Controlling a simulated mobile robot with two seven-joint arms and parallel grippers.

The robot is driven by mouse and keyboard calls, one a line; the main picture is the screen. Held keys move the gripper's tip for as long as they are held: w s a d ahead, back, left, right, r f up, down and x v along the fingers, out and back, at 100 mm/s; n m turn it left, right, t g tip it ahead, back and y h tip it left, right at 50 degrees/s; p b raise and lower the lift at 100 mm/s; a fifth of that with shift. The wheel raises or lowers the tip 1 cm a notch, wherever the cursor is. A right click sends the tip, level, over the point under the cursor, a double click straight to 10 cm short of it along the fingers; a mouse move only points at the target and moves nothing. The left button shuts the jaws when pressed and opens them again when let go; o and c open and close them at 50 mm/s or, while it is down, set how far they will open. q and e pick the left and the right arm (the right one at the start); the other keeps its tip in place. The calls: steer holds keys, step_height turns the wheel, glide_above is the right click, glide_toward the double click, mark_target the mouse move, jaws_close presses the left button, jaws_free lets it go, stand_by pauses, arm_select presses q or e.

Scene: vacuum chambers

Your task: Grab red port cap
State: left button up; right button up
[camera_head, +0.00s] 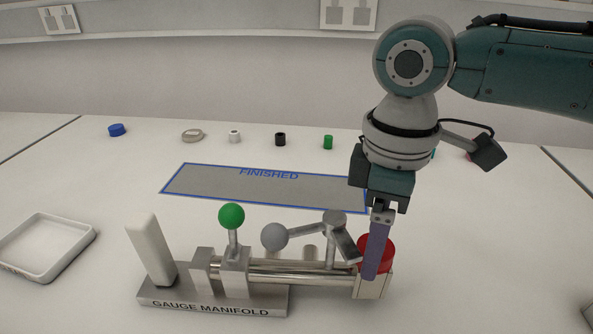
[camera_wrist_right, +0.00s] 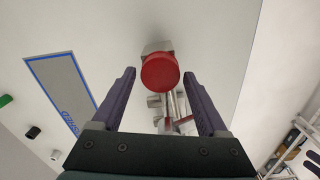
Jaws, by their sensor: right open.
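The red port cap (camera_head: 386,248) sits on the right end of the gauge manifold (camera_head: 220,298), partly hidden behind my right gripper in the head view. In the right wrist view the red cap (camera_wrist_right: 160,73) lies ahead of and between the two purple fingers, close to the level of their tips. My right gripper (camera_head: 373,270) is open and points down at the cap; its fingers (camera_wrist_right: 159,76) stand apart on either side with gaps to the cap. I cannot tell its exact height over the cap. My left gripper is not in view.
The manifold also carries a green ball knob (camera_head: 231,216) and a grey ball lever (camera_head: 275,236). A blue-edged FINISHED mat (camera_head: 260,189) lies behind it. A white tray (camera_head: 82,229) is at left. Several small caps, including a blue one (camera_head: 117,130), line the back.

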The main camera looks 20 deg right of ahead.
steer(key=c, duration=1.1)
steer(key=shift+r, duration=0.15)
